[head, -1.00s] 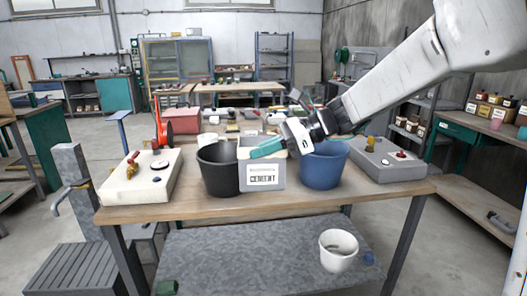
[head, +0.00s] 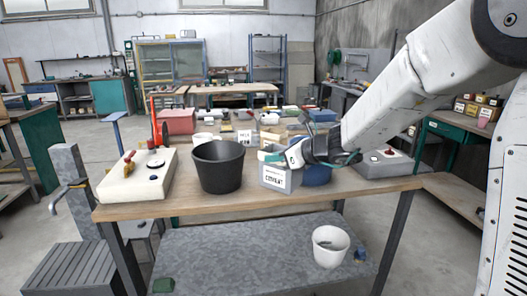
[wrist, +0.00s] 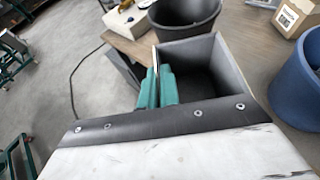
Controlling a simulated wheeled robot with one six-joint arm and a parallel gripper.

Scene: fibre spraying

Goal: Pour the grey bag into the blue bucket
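The grey bag (head: 274,176) is an open-topped, box-shaped container with a CEMENT label. It is in front of and left of the blue bucket (head: 319,176), partly covering it. In the wrist view the bag (wrist: 191,49) is seen from above, its inside dark, with the bucket (wrist: 298,92) to its right. My gripper (head: 272,156) has teal fingers, which show in the wrist view (wrist: 158,75) closed on the bag's left wall. The bag looks slightly turned; I cannot tell whether its base touches the table. My arm hides part of the bucket.
A black bucket (head: 218,168) stands left of the bag on the wooden table (head: 137,211). A cream box (head: 137,181) is at the left end and a grey box (head: 385,166) at the right end. A white bucket (head: 330,248) stands on the lower shelf.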

